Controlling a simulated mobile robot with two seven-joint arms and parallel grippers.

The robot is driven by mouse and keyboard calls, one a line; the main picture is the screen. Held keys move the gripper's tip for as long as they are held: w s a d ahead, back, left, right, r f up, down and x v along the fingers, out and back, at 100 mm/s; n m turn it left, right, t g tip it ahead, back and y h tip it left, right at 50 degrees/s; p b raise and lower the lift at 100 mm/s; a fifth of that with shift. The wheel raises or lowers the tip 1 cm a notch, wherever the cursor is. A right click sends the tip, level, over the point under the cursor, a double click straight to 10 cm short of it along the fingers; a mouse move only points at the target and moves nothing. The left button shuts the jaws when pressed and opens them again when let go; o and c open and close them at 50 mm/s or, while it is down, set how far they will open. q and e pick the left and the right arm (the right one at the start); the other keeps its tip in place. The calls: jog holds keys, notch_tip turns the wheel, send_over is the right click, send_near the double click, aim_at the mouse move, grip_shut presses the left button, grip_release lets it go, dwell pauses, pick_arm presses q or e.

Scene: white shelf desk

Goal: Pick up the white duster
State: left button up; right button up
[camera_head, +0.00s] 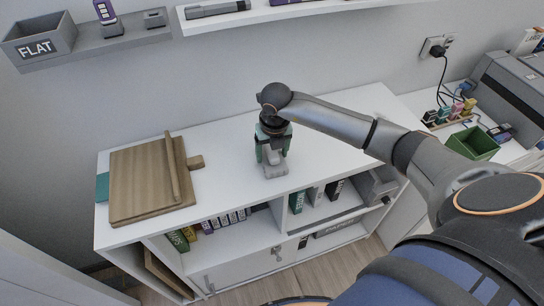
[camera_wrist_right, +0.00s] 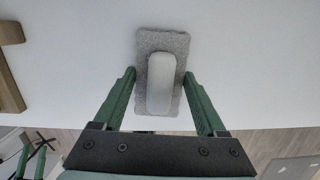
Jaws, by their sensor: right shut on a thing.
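The white duster (camera_head: 275,172) is on the white desk top, near its front edge and right of the wooden board. In the right wrist view it shows as a white rounded handle (camera_wrist_right: 160,85) on a grey fuzzy pad. My right gripper (camera_head: 271,150) points down over it. Its green fingers (camera_wrist_right: 160,78) are on either side of the duster, shut on it. The picture does not clearly show whether the duster is lifted.
A wooden board (camera_head: 150,185) with a raised bar lies at the desk's left. A wall shelf (camera_head: 100,40) holds a grey bin marked FLAT. Open compartments below hold boxes and binders. A green bin (camera_head: 473,143) and a printer (camera_head: 510,90) stand right. The desk top around the duster is clear.

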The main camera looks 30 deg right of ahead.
jog(key=shift+r, duration=0.1)
jog(key=shift+w+r, duration=0.1)
jog(key=shift+r, duration=0.4)
notch_tip(320, 180, up, 2)
jog(key=shift+a+r, duration=0.15)
jog(key=shift+r, duration=0.1)
jog(key=s+a+r, duration=0.7)
jog(key=a+r, duration=0.2)
jog(key=a, duration=0.2)
jog(key=shift+s+a+r+b, duration=0.15)
jog(key=shift+s+a+b, duration=0.15)
jog(key=shift+b, duration=0.05)
